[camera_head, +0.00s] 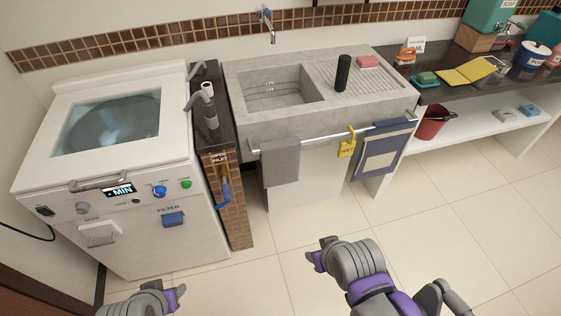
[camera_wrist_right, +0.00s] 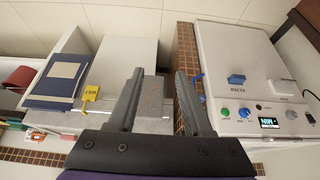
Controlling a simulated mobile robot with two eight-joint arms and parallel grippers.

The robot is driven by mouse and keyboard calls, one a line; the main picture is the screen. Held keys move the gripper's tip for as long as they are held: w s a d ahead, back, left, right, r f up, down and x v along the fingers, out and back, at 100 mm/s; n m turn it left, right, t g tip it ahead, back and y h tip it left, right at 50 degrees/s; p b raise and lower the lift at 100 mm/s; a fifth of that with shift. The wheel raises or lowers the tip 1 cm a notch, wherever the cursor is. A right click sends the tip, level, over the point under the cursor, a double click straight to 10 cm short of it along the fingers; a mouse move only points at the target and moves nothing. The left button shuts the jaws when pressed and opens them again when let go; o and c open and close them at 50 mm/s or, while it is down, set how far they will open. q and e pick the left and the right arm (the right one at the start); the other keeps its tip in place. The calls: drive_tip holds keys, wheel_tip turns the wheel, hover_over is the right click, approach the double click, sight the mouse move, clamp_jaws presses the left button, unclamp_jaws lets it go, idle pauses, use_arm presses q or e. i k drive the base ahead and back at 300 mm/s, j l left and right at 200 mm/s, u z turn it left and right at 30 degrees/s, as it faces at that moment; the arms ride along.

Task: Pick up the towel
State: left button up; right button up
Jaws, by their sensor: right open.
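A grey towel (camera_head: 280,163) hangs over the left part of a metal bar (camera_head: 310,138) on the front of the stone sink. A blue and beige cloth (camera_head: 380,152) hangs at the bar's right end. My right gripper (camera_head: 320,256) is low in front of the sink, apart from the towel. In the right wrist view, which is upside down, the open right gripper (camera_wrist_right: 160,72) has the grey towel (camera_wrist_right: 150,97) showing between its fingers, farther off. My left gripper (camera_head: 160,298) is at the bottom left edge, partly cut off, and its jaws are unclear.
A yellow tag (camera_head: 347,146) hangs on the bar between the cloths. A white washer (camera_head: 120,170) stands at left, beside a narrow tiled counter (camera_head: 228,200) with a blue-handled tap. A dark counter with a red bucket (camera_head: 432,122) beneath is at right. The floor ahead is clear.

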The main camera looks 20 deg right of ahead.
sight(279, 159)
drive_tip(key=i+l+u, duration=0.5)
drive_tip(key=l, duration=0.15)
drive_tip(key=i+l+u, duration=0.3)
drive_tip(key=l+u, duration=0.25)
drive_tip(key=l, duration=0.2)
